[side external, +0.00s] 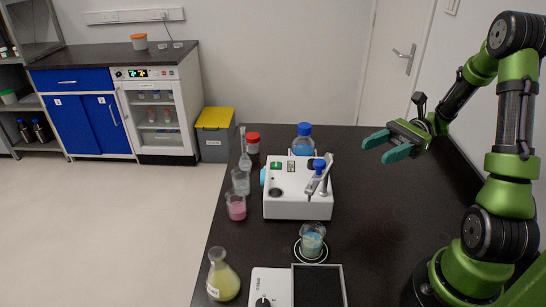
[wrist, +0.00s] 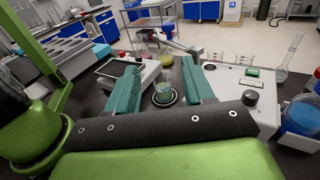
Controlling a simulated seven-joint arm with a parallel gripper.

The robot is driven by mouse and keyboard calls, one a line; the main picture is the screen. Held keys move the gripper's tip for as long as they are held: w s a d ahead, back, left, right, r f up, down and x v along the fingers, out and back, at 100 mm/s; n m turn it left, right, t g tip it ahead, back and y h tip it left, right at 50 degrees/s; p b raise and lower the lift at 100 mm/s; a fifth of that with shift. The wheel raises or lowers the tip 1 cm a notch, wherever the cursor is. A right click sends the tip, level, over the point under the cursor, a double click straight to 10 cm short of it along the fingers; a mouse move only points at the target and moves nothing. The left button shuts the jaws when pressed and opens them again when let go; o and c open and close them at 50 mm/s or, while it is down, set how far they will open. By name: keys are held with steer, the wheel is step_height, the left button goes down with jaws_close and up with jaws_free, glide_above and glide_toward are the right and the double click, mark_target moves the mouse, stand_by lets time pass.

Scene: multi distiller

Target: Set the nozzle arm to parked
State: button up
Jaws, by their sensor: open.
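The white distiller unit (side external: 298,204) stands on the dark bench, left of my gripper in the side view. The grey nozzle arm (side external: 324,174) sits at its right side and slants down toward the front, next to a blue cap. In the wrist view a grey arm (wrist: 176,41), seemingly the nozzle arm, reaches out beyond the unit (wrist: 232,82). My gripper (side external: 376,148) is open and empty, in the air to the right of the unit and apart from it. In the wrist view its two teal fingers (wrist: 160,76) are spread wide.
A beaker of bluish liquid (side external: 312,242) stands on a round black pad in front of the unit. Beakers, a red-capped jar (side external: 253,139) and a flask (side external: 222,276) line the left edge. A blue-capped bottle (side external: 303,142) stands behind. The bench's right side is clear.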

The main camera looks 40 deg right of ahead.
steer(key=s+a+f+n+g+h, duration=0.35)
steer(key=n+h, duration=0.55)
steer(key=h, duration=0.3)
steer(key=w+a+r+n+t+h, duration=0.25)
steer(key=a+r+n+t, duration=0.45)
steer(key=r, duration=0.4)
steer(key=n+g+h, duration=0.2)
steer(key=g, duration=0.6)
glide_above(276, 164)
step_height(276, 164, down, 11)
steer(key=shift+r, duration=0.2)
step_height(276, 164, down, 5)
steer(key=shift+f, duration=0.9)
